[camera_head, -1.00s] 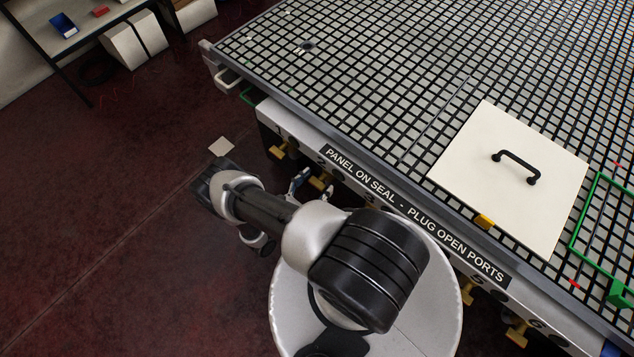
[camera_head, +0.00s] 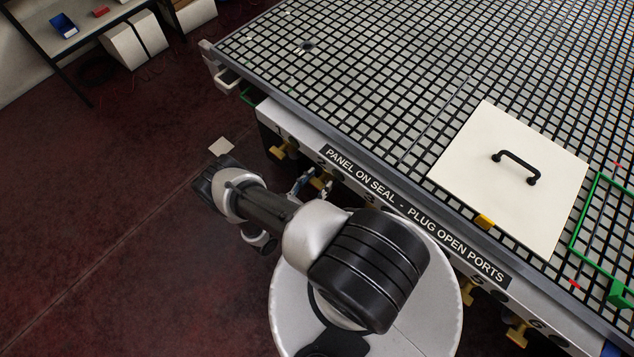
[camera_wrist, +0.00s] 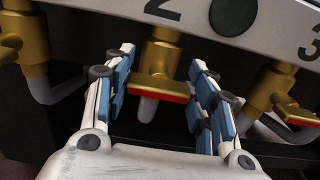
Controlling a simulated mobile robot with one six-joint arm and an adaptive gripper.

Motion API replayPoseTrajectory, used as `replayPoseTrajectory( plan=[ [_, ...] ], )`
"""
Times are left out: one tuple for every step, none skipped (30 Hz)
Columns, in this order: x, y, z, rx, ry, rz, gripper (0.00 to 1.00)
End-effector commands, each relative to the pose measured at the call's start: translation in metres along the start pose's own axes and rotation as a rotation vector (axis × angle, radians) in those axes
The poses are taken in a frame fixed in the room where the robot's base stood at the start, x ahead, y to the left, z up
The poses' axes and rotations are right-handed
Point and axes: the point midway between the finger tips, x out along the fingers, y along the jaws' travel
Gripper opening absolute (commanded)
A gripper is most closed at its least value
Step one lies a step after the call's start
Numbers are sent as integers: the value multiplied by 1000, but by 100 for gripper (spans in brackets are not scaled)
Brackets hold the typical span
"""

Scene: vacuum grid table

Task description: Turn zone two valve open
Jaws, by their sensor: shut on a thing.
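The zone two valve is a brass valve with a red-edged handle (camera_wrist: 160,88), under the "2" label (camera_wrist: 163,8) in the wrist view. Its handle lies roughly crosswise in that view, tipping slightly down to the right. My gripper (camera_wrist: 161,63) has its blue-padded fingers on either side of this handle and is shut on it. In the head view my gripper (camera_head: 311,184) is at the table's front edge, below the lettered strip. The valve there is mostly hidden by the fingers.
Neighbouring brass valves stand close by: one at left (camera_wrist: 22,40) and one by the "3" at right (camera_wrist: 285,95). A dark round port (camera_wrist: 233,14) is above. A white panel with a black handle (camera_head: 515,168) lies on the grid table (camera_head: 400,70). Open floor is at left.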

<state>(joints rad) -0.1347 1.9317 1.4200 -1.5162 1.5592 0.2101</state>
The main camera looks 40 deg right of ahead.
Motion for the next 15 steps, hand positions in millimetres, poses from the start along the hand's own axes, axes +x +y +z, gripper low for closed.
replayPoseTrajectory(
  plan=[
    [0,0,0,0,0,-1,28],
    [0,0,0,0,0,-1,27],
    [0,0,0,-1,0,-1,27],
    [0,0,0,-2,0,-1,27],
    [0,0,0,-4,0,-1,27],
    [0,0,0,-7,0,-1,27],
    [0,0,-1,-12,0,-1,27],
    [0,0,-1,-17,0,-1,27],
    [0,0,-1,-27,0,-1,27],
    [0,0,-1,-37,0,-1,27],
    [0,0,-2,-48,0,-1,27],
    [0,0,-2,-63,0,-1,27],
    [0,0,-2,-79,0,-1,27],
    [0,0,-2,-95,0,-1,27],
    [0,1,-3,-120,0,-1,27]
  ],
)
